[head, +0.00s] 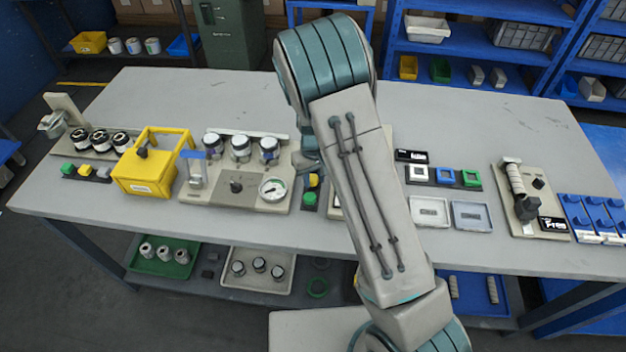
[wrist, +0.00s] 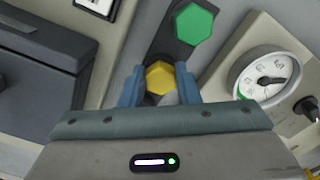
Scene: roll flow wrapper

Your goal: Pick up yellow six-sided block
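The yellow six-sided block (wrist: 160,77) is between the two blue fingers of my gripper (wrist: 161,88) in the wrist view. The fingers meet its left and right sides with no clear gap, so my gripper looks shut on it. The block is at or just above a narrow dark holder (wrist: 163,47); I cannot tell whether it is clear of it. In the head view the yellow block (head: 314,180) shows small beside my arm, and my gripper is hidden behind the arm.
A green six-sided block (wrist: 193,22) sits in the same holder. A round gauge (wrist: 266,76) on a beige panel is close on the right in the wrist view. A dark box (wrist: 40,75) stands on the left. The table's (head: 440,100) back strip is mostly clear.

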